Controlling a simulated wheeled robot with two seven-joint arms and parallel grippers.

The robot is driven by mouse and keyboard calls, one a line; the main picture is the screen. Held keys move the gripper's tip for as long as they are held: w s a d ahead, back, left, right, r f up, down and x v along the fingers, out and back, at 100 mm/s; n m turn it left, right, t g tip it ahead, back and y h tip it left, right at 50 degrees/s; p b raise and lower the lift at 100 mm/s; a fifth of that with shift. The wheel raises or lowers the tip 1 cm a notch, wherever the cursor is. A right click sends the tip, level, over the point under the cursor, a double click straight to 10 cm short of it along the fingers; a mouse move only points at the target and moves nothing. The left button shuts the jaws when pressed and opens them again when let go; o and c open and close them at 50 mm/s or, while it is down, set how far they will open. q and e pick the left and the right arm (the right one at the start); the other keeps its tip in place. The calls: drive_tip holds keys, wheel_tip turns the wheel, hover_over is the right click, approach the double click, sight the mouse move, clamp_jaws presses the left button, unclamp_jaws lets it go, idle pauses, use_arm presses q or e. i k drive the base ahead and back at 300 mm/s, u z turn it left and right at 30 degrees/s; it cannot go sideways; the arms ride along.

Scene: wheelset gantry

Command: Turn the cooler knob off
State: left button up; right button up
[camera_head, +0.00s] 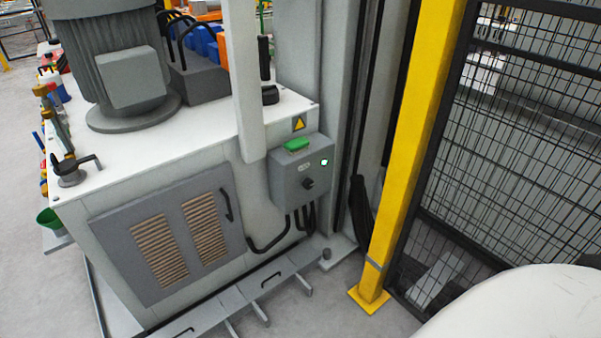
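The cooler's control box (287,180) is a grey box on the right side of a white and grey machine cabinet. A small black knob (308,183) sits on its front face. A small lit green-white lamp (324,162) is above and to the right of the knob. A green piece (297,144) lies on top of the box. The knob's exact pointing direction is too small to tell. Neither of my grippers is in view.
A yellow post (407,150) and a black mesh fence (510,170) stand to the right of the box. A grey motor (125,65) stands on the cabinet. A low metal tray frame (265,287) runs along the cabinet's foot. Grey floor (335,312) is open in front.

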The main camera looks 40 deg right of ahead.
sight(307, 183)
drive_tip(key=z, duration=1.4)
drive_tip(key=i, duration=1)
drive_tip(key=u, duration=0.75)
